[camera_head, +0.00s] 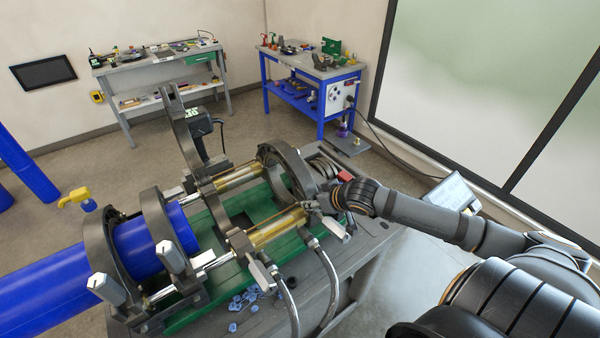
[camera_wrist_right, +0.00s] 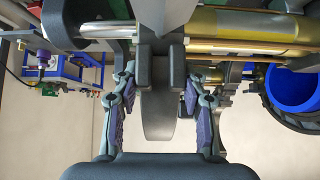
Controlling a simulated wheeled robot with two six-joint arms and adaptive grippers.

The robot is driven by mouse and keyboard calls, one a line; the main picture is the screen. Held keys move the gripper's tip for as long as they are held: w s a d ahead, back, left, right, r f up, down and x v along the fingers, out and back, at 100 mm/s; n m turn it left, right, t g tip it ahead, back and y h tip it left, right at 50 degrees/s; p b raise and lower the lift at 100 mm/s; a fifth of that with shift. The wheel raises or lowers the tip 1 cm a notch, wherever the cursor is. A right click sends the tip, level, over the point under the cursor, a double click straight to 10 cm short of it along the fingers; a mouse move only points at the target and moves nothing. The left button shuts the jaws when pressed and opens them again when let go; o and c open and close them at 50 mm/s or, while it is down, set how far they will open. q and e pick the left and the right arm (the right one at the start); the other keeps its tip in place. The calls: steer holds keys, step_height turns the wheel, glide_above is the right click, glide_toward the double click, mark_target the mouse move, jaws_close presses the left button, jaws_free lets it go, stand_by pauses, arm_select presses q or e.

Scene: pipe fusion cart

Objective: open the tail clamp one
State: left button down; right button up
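The pipe fusion machine has several dark clamps in a row. The rightmost ring-shaped clamp (camera_head: 271,158) has its upper half closed. Another clamp's upper half (camera_head: 184,134) stands raised to its left. I cannot tell which one is called tail clamp one. My right gripper (camera_head: 324,200) is at the machine's right end, beside the rightmost clamp. In the right wrist view, its two fingers (camera_wrist_right: 160,98) are spread apart on either side of a dark grey clamp part (camera_wrist_right: 158,118), with gaps visible on both sides. My left gripper is not in view.
A blue pipe (camera_head: 48,291) lies in the left clamps (camera_head: 100,256). Grey clamp knobs (camera_head: 107,289) and hoses (camera_head: 331,287) stick out in front. Blue shavings (camera_head: 240,299) lie on the cart. Two workbenches (camera_head: 165,62) (camera_head: 310,68) stand at the back wall.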

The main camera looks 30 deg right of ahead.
mark_target(306, 186)
steer(key=shift+a, duration=0.1)
steer(key=c, duration=0.3)
steer(key=r+p, duration=0.2)
steer(key=w+r+p, duration=0.1)
steer(key=r+p, duration=0.1)
steer(key=r, duration=0.1)
steer(key=shift+w+r, duration=0.1)
steer(key=shift+r, duration=0.25)
steer(key=shift+f, duration=0.1)
steer(key=r, duration=0.2)
steer(key=w+r+p, duration=0.1)
steer(key=r, duration=0.1)
steer(key=shift+w, duration=0.2)
steer(key=shift+w+r, duration=0.2)
steer(key=shift+r, duration=0.25)
